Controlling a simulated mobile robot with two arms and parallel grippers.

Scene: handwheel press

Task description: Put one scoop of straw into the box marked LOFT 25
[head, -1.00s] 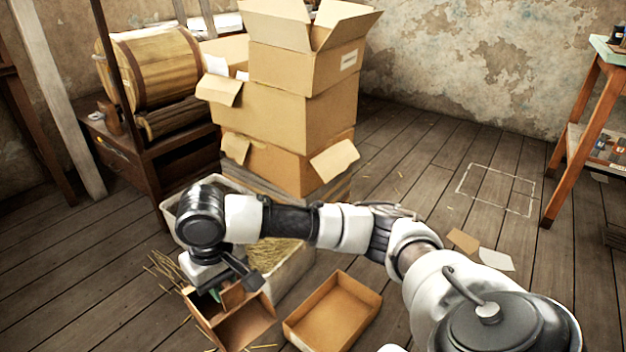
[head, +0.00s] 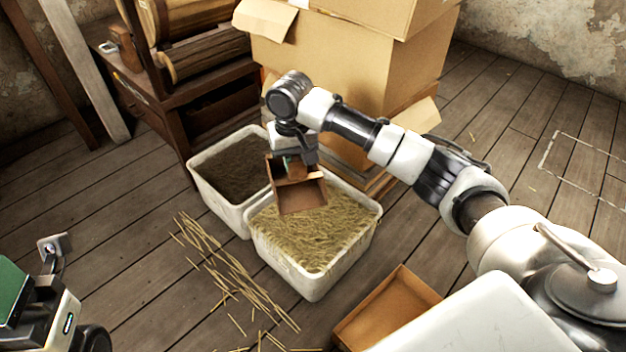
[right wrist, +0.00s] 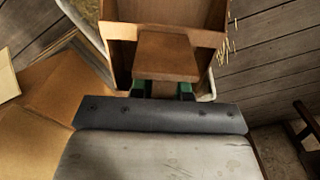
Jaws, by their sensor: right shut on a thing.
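My right gripper (head: 295,165) is shut on the handle of a brown, box-shaped scoop (head: 302,196). The scoop is tilted over the pale straw (head: 318,235) in a white bin (head: 312,288); I cannot tell whether it touches the straw. Its visible inside looks bare. In the right wrist view the scoop's handle block (right wrist: 166,57) sits between green finger pads. Part of what looks like my left gripper (head: 45,290) shows at the lower left; its jaw state is unclear. No LOFT 25 mark is readable.
A second white bin (head: 217,190) of dark material stands left of the straw bin. Stacked cardboard boxes (head: 335,60) rise behind my right arm. An open, shallow brown box (head: 395,308) lies in front. Loose straws (head: 225,265) lie on the otherwise clear floor at left.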

